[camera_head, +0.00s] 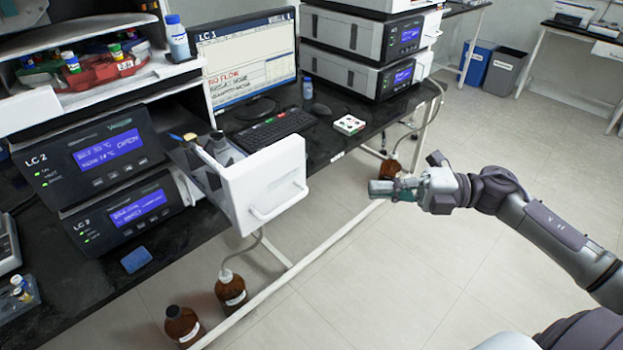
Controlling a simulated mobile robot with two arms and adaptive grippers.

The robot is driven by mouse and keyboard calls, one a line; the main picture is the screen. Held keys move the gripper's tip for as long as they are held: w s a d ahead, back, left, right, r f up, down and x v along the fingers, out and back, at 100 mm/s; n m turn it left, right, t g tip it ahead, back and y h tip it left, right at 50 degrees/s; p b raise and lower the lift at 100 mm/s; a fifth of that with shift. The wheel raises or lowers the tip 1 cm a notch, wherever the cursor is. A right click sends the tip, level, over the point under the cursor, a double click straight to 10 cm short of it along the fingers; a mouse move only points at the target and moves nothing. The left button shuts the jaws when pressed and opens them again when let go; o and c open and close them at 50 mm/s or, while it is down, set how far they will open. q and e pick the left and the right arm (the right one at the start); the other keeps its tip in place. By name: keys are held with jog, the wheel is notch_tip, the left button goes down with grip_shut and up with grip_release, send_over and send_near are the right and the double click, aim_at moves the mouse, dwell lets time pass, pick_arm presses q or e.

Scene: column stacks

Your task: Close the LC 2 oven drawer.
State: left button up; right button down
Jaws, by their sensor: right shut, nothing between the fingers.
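The oven drawer (262,182) is pulled out from the right side of the LC 2 stack (95,160). Its white front has a bar handle (278,207) low down and faces right toward the aisle. The open top shows a few items inside, among them dark cylinders. My right gripper (379,189) comes in from the right and is shut and empty. It appears to the right of the drawer front, apart from the handle in the picture. My left gripper is not in view.
The black bench (190,250) holds a monitor (245,62), a keyboard (275,128) and another instrument stack (360,50). Brown bottles (230,290) stand low by the bench frame, with tubing. The floor (400,280) around my right arm is clear.

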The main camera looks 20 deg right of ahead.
jog(key=p, duration=0.2)
send_near(298, 178)
jog(key=a, duration=0.5)
jog(key=w, duration=0.1)
jog(key=w+p, duration=0.1)
jog(key=shift+w+a+r, duration=0.1)
jog(key=shift+w+a, duration=0.2)
jog(key=shift+a, duration=0.05)
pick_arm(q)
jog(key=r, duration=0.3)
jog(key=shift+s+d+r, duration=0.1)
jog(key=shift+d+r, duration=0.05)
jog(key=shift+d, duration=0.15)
